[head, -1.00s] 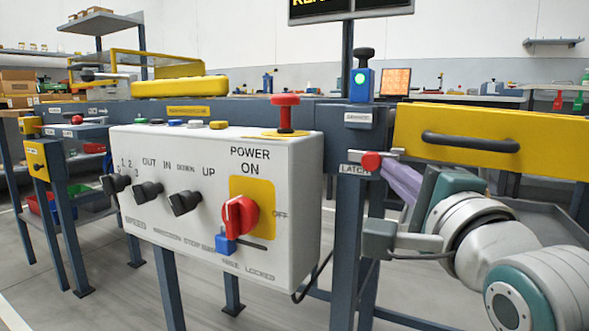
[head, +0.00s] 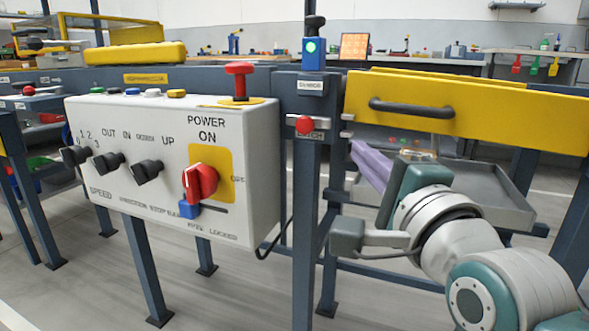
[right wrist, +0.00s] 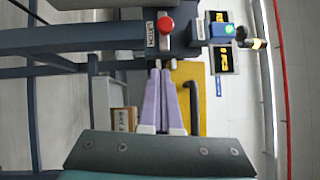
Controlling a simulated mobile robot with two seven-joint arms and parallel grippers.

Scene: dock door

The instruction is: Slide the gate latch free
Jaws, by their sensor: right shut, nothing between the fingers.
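The latch's red knob (head: 304,124) sits on a short silver bolt over the "LATCH" label, on the dark post beside the yellow gate (head: 470,110). The bolt's right end appears short of the bracket on the gate's edge. The knob also shows in the right wrist view (right wrist: 166,24). My right gripper (head: 354,147) has pale purple fingers, shut and empty, below and to the right of the knob and apart from it. The fingers show in the right wrist view (right wrist: 157,66) pointing toward the post, just short of the knob. My left gripper is out of view.
A white control box (head: 170,170) with a red power switch (head: 200,182) stands left of the post. A blue sensor with a green light (head: 312,50) is above the latch. The gate has a black handle (head: 410,110). A grey tray (head: 490,190) lies behind my right arm.

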